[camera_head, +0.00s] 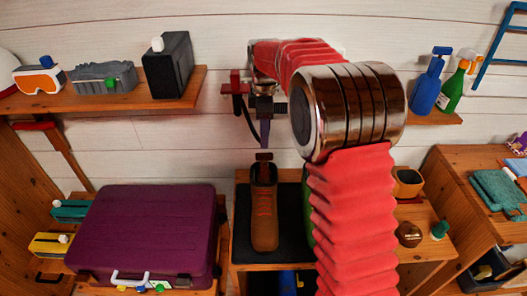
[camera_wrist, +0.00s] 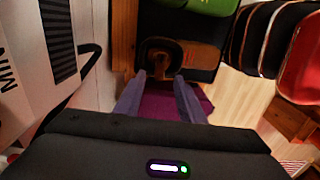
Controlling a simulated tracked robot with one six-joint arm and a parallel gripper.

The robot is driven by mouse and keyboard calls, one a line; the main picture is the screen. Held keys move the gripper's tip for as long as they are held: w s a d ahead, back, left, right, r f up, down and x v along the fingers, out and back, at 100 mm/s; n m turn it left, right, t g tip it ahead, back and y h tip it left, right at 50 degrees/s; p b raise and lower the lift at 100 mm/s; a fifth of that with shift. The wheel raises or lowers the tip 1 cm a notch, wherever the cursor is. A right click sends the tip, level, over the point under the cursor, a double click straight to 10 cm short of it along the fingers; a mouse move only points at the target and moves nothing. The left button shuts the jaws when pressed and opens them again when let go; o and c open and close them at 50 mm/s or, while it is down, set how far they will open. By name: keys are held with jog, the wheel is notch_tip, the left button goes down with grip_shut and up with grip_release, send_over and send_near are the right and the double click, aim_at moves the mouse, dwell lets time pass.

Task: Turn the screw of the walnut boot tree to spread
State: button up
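A brown laced boot (camera_head: 264,215) stands on a black mat (camera_head: 286,228) on the low wooden bench. A dark reddish-brown piece (camera_head: 264,157), which looks like the boot tree's screw handle, sticks up from its opening. My gripper (camera_head: 265,140) hangs above this piece, pointing down, with a small gap or none; I cannot tell which. In the wrist view, my gripper's two fingers (camera_wrist: 159,78) are apart, with nothing clearly held between them. The boot (camera_wrist: 200,58) shows just beyond the tips, with the dark boot tree (camera_wrist: 160,58) in its opening.
A purple suitcase (camera_head: 145,232) lies left of the boot. A green item, mostly hidden by my arm, stands right of it and shows in the wrist view (camera_wrist: 208,5). A brass-coloured round object (camera_head: 409,234) sits further right. A shelf (camera_head: 120,100) is at upper left.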

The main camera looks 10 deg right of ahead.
aim_at(264, 154)
notch_tip(264, 154, down, 7)
jog(key=shift+f, duration=0.15)
jog(key=shift+c, duration=0.5)
